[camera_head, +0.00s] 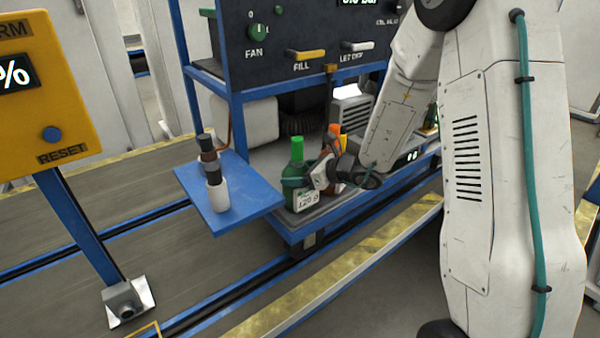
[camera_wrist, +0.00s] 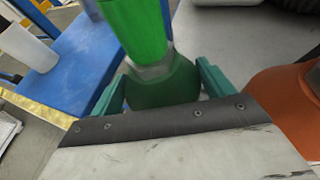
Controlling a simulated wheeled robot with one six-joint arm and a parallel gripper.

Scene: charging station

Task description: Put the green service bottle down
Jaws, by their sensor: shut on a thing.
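The green service bottle (camera_head: 296,172) has a bright green cap and a dark green body. My gripper (camera_head: 297,181) is shut around the bottle's body from the right. In the wrist view the bottle (camera_wrist: 162,82) sits between my two teal fingers. Its base is mostly hidden, so I cannot tell whether it touches the scale.
A blue side shelf (camera_head: 245,200) left of the bottle carries a white cup (camera_head: 217,195) with a dark handle in it. An orange bottle (camera_head: 334,138) stands close to the right; an orange-brown surface (camera_wrist: 280,105) is near my right finger. The control panel (camera_head: 300,45) hangs above.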

